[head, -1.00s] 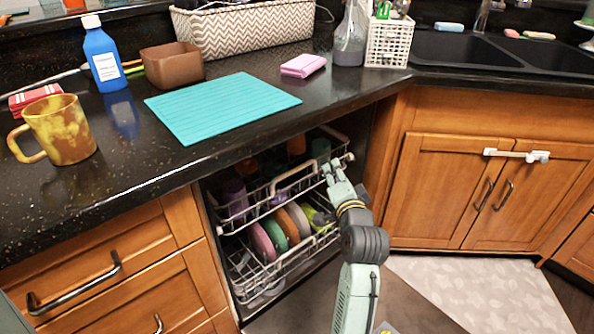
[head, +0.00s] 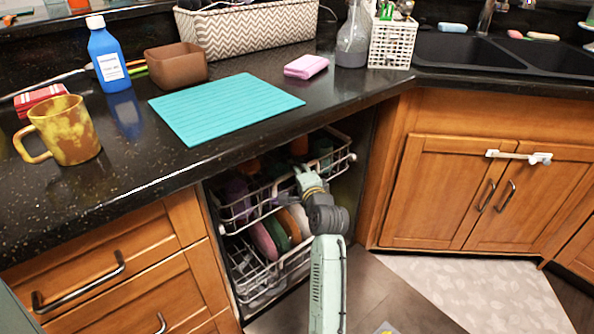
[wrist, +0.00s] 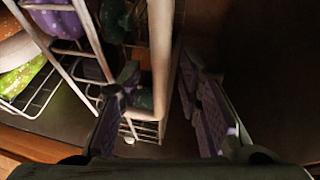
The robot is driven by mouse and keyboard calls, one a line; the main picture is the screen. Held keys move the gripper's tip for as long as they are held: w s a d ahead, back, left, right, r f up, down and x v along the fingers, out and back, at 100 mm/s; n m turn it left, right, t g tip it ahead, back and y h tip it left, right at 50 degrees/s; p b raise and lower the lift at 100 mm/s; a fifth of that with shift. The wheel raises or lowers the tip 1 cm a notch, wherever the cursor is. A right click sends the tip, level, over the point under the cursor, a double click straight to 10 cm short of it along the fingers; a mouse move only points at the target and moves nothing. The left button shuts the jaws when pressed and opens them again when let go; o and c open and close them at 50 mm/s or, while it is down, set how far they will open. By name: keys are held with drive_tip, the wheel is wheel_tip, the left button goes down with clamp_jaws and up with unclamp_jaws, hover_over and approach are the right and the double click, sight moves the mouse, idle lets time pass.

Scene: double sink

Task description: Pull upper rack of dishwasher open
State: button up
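The upper rack (head: 343,160) is a pale wire rack with cups in it, inside the open dishwasher under the counter. Its raised front handle is largely hidden behind my gripper (head: 299,172) in the head view. In the wrist view, my gripper (wrist: 168,95) is open, with one finger on each side of a pale bar (wrist: 161,50) that looks like this handle. I cannot tell whether either finger touches the bar.
The lower rack (head: 248,284) with several coloured plates sits below. The black counter (head: 330,108) overhangs the racks. Wooden drawers (head: 130,255) stand at left and a sink cabinet (head: 430,190) at right.

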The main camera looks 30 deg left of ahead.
drive_tip(key=shift+w+a, duration=0.2)
drive_tip(key=shift+c, duration=0.4)
clamp_jaws()
idle(0.5)
